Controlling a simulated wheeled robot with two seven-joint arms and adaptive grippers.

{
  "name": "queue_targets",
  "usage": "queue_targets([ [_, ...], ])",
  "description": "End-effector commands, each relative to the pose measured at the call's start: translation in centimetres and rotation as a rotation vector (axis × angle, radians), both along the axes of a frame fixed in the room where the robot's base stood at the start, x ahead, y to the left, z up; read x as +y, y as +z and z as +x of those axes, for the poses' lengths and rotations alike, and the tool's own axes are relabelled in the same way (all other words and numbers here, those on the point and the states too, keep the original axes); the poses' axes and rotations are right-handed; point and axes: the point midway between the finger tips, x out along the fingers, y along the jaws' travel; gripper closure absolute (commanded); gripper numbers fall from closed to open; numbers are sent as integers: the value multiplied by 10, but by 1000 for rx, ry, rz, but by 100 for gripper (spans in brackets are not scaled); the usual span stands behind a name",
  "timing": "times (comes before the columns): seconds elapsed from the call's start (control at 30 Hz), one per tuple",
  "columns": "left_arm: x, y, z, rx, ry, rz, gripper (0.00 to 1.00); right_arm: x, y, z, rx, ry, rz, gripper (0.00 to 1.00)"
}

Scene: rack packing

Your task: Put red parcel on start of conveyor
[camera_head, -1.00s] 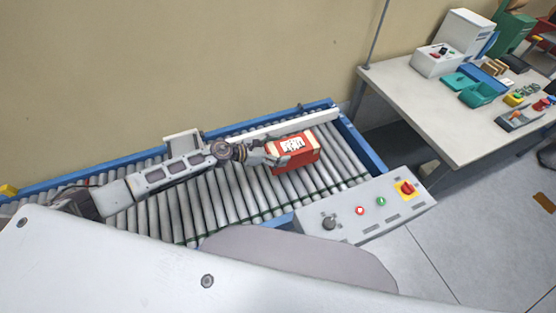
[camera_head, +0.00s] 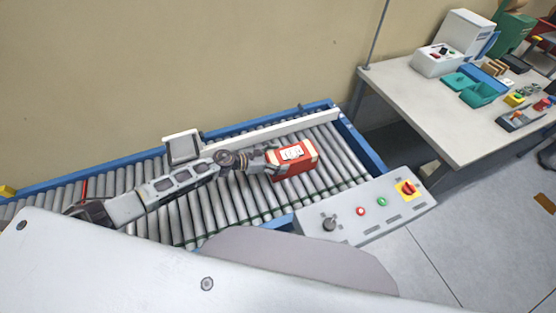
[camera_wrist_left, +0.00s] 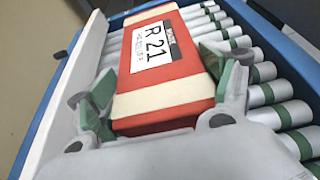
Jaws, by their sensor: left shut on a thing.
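The red parcel (camera_head: 294,170), with cream bands and a white label, is at the right end of the roller conveyor (camera_head: 326,158) in the head view. In the left wrist view the red parcel (camera_wrist_left: 150,122) carries the label "R 21". My left gripper (camera_head: 268,160) reaches in from the left and is shut on the parcel's near end. In the left wrist view the green-padded fingers of the left gripper (camera_wrist_left: 165,95) lie on either side of the parcel. The parcel is over the rollers; whether it rests on them is hard to tell. My right gripper is not seen.
A blue frame (camera_head: 362,145) edges the conveyor, with a white guide rail (camera_head: 285,126) at its back. A control panel (camera_head: 340,222) with buttons stands at the front. A table (camera_head: 420,105) with boxes and tools is at right. Rollers right of the parcel are bare.

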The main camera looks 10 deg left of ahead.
Motion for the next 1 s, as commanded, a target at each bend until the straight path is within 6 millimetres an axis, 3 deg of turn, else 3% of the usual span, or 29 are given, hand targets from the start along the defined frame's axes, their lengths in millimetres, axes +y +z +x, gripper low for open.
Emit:
queue_targets([
  [0.5,0,-4,1,-3,1,-2,61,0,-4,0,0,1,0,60],
  [0.53,0,-6,0,-1,0,-1,19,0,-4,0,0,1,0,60],
  [0.6,0,-5,0,-1,0,-1,10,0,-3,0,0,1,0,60],
  [0.7,0,-5,0,0,0,0,0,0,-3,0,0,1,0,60],
  [1.0,0,-5,0,-1,0,-1,0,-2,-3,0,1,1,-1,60],
])
